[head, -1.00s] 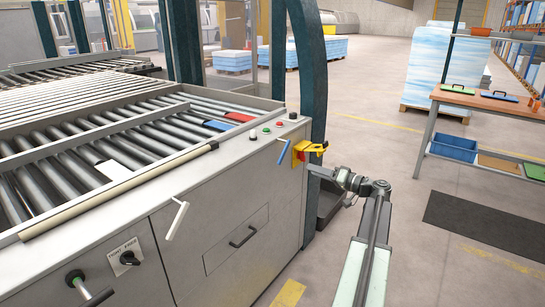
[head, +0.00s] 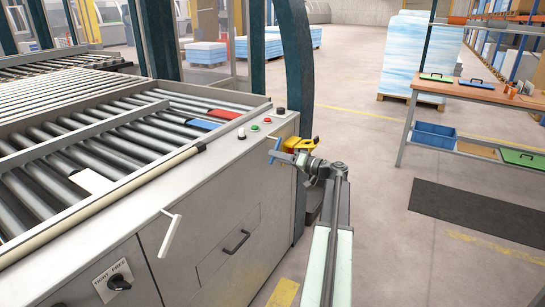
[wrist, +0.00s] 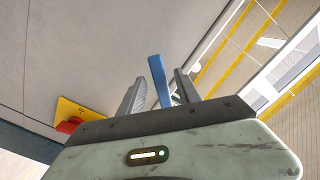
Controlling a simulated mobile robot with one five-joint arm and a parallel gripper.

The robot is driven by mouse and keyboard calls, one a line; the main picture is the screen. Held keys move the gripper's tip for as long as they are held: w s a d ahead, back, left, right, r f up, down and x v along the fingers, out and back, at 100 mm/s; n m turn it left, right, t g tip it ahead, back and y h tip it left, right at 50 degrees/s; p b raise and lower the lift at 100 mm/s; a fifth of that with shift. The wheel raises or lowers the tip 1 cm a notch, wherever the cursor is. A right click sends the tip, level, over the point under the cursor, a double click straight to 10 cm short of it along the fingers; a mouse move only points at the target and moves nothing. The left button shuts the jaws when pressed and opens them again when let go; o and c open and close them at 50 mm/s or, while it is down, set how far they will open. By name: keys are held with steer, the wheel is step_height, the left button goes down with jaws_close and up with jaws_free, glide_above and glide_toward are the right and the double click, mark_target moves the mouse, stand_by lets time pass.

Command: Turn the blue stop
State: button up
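The blue stop (head: 273,150) is a small blue lever at the right end of the grey machine's front panel. In the wrist view the blue stop (wrist: 160,82) stands between my two grey fingers, slightly tilted. Gaps show on both sides of it, so the fingers do not appear to press on it. My gripper (wrist: 160,90) is open. In the head view my gripper (head: 278,157) reaches from the right to the lower part of the stop, partly hiding it.
A yellow and red switch (head: 299,143) sits just right of the stop; it also shows in the wrist view (wrist: 70,122). A white lever (head: 169,233) hangs farther left on the panel. Push buttons (head: 254,127) line the top edge.

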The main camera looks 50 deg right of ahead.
steer(key=shift+x, duration=0.8)
steer(key=shift+c, duration=0.3)
jaws_close()
stand_by(0.6)
